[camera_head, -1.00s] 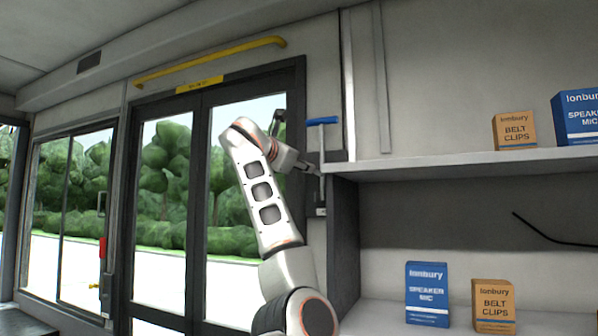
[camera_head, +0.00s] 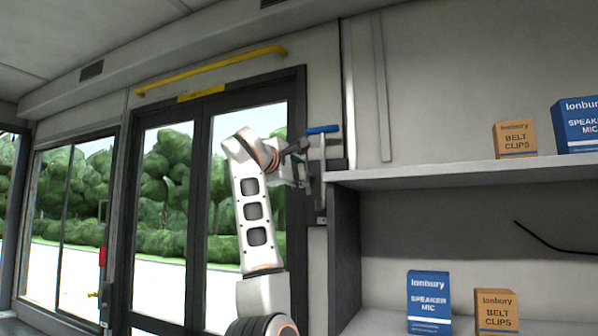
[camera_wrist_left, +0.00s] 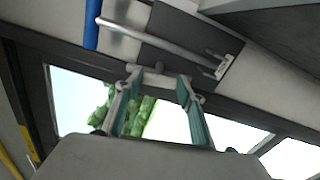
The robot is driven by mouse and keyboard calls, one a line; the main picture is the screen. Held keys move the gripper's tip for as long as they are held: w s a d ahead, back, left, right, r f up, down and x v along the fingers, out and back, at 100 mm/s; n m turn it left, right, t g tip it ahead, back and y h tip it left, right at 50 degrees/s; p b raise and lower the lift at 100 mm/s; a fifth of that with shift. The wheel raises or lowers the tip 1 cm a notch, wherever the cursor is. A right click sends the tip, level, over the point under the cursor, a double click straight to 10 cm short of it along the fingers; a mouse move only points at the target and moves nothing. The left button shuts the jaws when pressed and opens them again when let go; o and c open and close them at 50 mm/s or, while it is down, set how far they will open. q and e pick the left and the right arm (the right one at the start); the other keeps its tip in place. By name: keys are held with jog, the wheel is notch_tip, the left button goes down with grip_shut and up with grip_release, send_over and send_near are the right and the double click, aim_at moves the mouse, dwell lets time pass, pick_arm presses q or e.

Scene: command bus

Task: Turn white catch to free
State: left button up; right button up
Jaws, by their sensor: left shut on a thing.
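A pale, whitish catch piece (camera_wrist_left: 160,77) shows in the left wrist view between the fingertips of my left gripper (camera_wrist_left: 157,84), whose teal fingers are shut on it. In the head view my left gripper (camera_head: 306,164) is at the right edge of the dark door frame, beside an upright metal rod (camera_head: 323,160) with a blue handle (camera_head: 322,129) on top. The blue handle (camera_wrist_left: 92,24) and rod (camera_wrist_left: 160,42) also show in the wrist view, apart from the fingers. The catch is mostly hidden by my gripper in the head view. My right gripper is not in view.
The glazed double door (camera_head: 190,190) is behind my left arm, with a yellow rail (camera_head: 212,70) above it. On the right, a shelf (camera_head: 450,174) carries boxes, with more boxes below. Its dark side panel (camera_head: 343,245) stands close to the gripper.

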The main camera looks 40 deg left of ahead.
pick_arm(q)
jog(key=shift+m, duration=0.8)
jog(key=o, duration=1.1)
jog(key=shift+o, duration=0.2)
jog(key=shift+d, duration=0.1)
jog(key=shift+s, duration=0.3)
jog(key=v, duration=1.1)
jog(key=shift+s, duration=0.2)
jog(key=shift+d, duration=0.1)
